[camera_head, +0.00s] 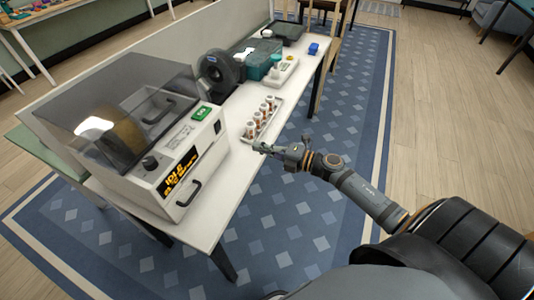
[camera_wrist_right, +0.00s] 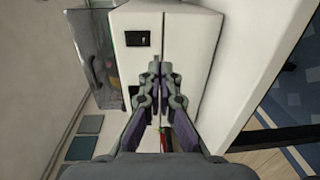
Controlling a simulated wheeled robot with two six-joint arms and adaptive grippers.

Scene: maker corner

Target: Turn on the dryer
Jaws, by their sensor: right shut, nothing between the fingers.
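The dryer (camera_head: 165,185) is a white box with a smoky clear lid (camera_head: 120,110), on the left part of the white table. Its front has a green display (camera_head: 201,112), a black knob (camera_head: 150,163), a black and yellow label (camera_head: 179,171) and a dark handle (camera_head: 188,194). In the right wrist view, a white casing (camera_wrist_right: 185,40) that looks like the dryer carries a small black switch (camera_wrist_right: 137,38). My right gripper (camera_head: 262,148) is shut and empty, to the right of the dryer; its fingertips (camera_wrist_right: 158,68) show below and right of that switch. My left gripper is out of view.
A rack of several small bottles (camera_head: 261,118) stands right of the dryer, close to my right gripper. Bare white tabletop (camera_head: 232,165) lies in front.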

